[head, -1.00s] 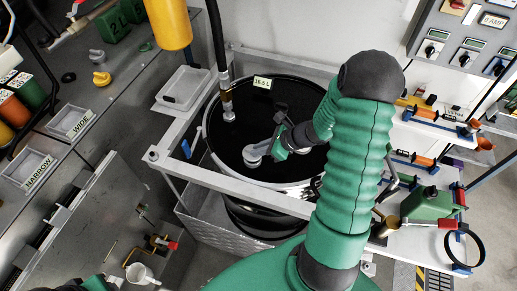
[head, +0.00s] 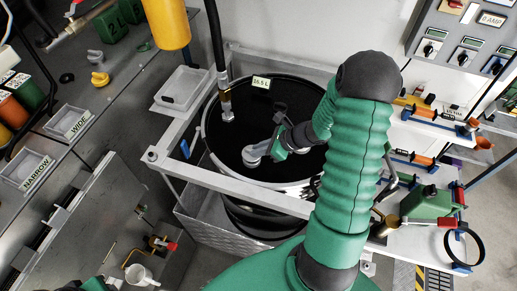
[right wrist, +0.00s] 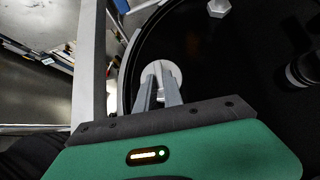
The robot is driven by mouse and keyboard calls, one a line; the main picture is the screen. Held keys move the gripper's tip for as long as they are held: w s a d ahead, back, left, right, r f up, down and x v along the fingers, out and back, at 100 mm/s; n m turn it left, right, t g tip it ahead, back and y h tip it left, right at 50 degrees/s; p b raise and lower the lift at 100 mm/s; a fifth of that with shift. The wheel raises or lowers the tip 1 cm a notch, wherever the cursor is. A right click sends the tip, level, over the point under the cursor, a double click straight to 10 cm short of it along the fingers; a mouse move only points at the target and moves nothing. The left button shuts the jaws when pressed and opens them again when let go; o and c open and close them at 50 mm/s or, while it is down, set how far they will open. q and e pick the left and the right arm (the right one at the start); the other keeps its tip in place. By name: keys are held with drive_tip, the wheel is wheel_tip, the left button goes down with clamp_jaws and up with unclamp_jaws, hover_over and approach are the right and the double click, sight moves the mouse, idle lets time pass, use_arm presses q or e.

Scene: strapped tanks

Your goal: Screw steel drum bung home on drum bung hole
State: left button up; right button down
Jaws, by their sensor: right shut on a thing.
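The black drum (head: 238,132) stands upright inside a grey metal frame, its dark top facing up. The steel bung (head: 252,155) is a pale round piece at the left part of the drum top. My right gripper (head: 263,149) is shut on it, reaching in from the right. In the right wrist view, the two fingers (right wrist: 158,95) straddle the pale bung (right wrist: 162,70), close to the drum's rim. The bung hole is hidden, and I cannot tell how deep the bung sits.
A hose fitting (head: 227,108) stands on the drum top. A hexagonal plug (right wrist: 219,8) shows there in the right wrist view. The frame's bar (head: 235,188) runs along the drum's near side.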

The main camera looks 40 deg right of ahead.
drive_tip(key=shift+f+b, duration=0.8)
drive_tip(key=shift+f, duration=0.1)
drive_tip(key=shift+r, duration=0.1)
drive_tip(key=shift+f+b, duration=0.2)
drive_tip(key=shift+b, duration=0.2)
drive_tip(key=m+h+b, duration=0.1)
drive_tip(key=m+b, duration=0.1)
drive_tip(key=b, duration=0.1)
drive_tip(key=a+m+t+h+b, duration=0.1)
drive_tip(key=m+h+b, duration=0.1)
drive_tip(key=b, duration=0.1)
drive_tip(key=shift+s, duration=0.15)
drive_tip(key=shift+r+m, duration=0.15)
drive_tip(key=shift+m, duration=0.15)
drive_tip(key=shift+b, duration=0.3)
